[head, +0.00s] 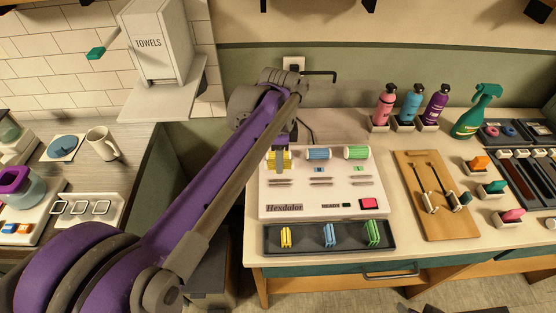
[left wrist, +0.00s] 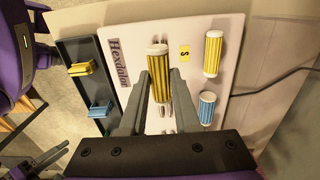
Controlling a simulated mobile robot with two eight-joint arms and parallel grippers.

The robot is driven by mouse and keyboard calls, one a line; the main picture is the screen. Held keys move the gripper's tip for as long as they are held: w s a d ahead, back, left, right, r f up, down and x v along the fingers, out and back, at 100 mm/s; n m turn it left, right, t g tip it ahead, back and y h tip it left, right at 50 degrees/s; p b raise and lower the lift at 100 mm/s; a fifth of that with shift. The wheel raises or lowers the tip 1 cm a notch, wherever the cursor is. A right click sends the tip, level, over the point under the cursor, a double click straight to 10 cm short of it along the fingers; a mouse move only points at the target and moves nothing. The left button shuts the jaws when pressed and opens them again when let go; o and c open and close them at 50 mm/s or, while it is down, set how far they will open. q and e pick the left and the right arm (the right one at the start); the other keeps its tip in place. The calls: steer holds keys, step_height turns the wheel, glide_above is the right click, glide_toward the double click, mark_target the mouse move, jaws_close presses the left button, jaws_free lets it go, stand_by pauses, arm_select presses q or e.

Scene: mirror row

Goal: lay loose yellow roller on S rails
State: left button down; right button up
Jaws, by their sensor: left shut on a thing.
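A yellow ribbed roller with white ends (left wrist: 158,75) is between the fingertips of my left gripper (left wrist: 160,88), which is shut on it. The roller is over the white Hexdalor panel (head: 348,199), near the yellow S label (left wrist: 184,52). I cannot tell whether it touches the rails. A second yellow roller (left wrist: 213,53) lies farther back on the panel, beside a blue roller (left wrist: 206,108). In the head view my left gripper (head: 281,160) hides part of the yellow at the panel's back left. Thin rail pairs (head: 281,183) show in front of it.
A green roller (head: 356,152) is at the panel's back right. A red button (head: 369,204) is at its front. A dark tray (head: 355,240) with coloured pieces lies in front. A wooden board (head: 420,215), bottles and a spray bottle (head: 478,112) stand to the right.

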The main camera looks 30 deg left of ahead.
arm_select(q)
steer(key=shift+d+f+b, duration=0.1)
steer(key=shift+f+b, duration=0.2)
steer(key=shift+f, duration=0.15)
step_height(320, 180, down, 3)
steer(key=shift+f+b, duration=0.15)
steer(key=shift+b, duration=1.05)
steer(key=shift+f+b, duration=0.55)
steer(key=shift+f, duration=0.45)
steer(key=shift+f, duration=0.2)
steer(key=shift+c, duration=1.2)
jaws_free()
